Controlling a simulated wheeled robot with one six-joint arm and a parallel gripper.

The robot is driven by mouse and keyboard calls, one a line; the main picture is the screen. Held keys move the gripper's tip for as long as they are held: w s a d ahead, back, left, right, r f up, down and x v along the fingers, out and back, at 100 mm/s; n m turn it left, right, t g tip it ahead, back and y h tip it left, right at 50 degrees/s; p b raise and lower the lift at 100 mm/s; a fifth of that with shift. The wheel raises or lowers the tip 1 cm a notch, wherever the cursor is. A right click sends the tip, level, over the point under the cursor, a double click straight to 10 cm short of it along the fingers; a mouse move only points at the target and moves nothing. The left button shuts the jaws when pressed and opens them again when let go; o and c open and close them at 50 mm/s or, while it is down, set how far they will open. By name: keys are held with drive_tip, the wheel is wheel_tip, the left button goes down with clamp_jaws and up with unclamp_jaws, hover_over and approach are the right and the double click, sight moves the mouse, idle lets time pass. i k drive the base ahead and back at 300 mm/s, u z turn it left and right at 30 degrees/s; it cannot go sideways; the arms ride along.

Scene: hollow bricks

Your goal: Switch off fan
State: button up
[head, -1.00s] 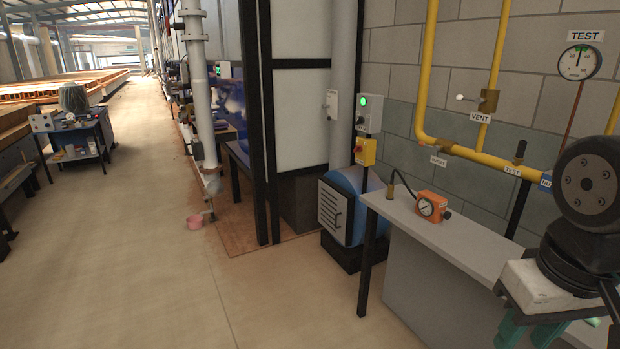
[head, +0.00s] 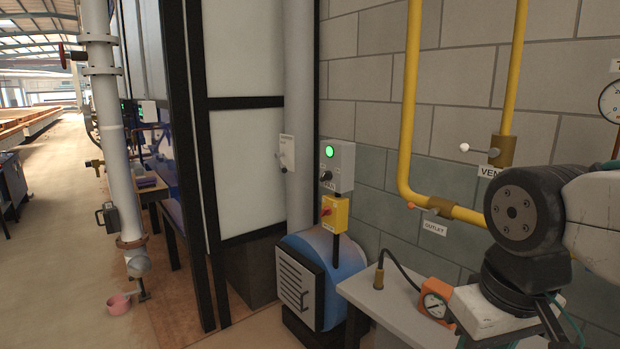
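A blue fan unit (head: 322,272) with a louvred grey front panel stands on a dark base on the floor, beside the tall white-panelled cabinet. Above it, a grey control box (head: 337,165) carries a lit green lamp (head: 329,152) and a black rotary knob (head: 325,176). Below that box is a yellow switch box (head: 335,213) with a red rotary handle (head: 326,211). My arm shows at the right edge, well to the right of these boxes. My gripper is outside the view.
A grey bench (head: 378,304) with an orange gauge unit (head: 435,298) and black hose stands right of the fan. Yellow pipes (head: 409,110) run along the block wall. Floor (head: 60,240) at left is clear; a pink pot (head: 119,304) lies near the pipe.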

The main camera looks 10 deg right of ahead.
sight(327, 176)
drive_tip(key=u, duration=0.7)
drive_tip(key=i, duration=0.95)
drive_tip(key=u, duration=0.7)
drive_tip(key=i, duration=0.7)
drive_tip(key=z, duration=0.9)
drive_tip(key=i, duration=0.85)
drive_tip(key=z, duration=0.85)
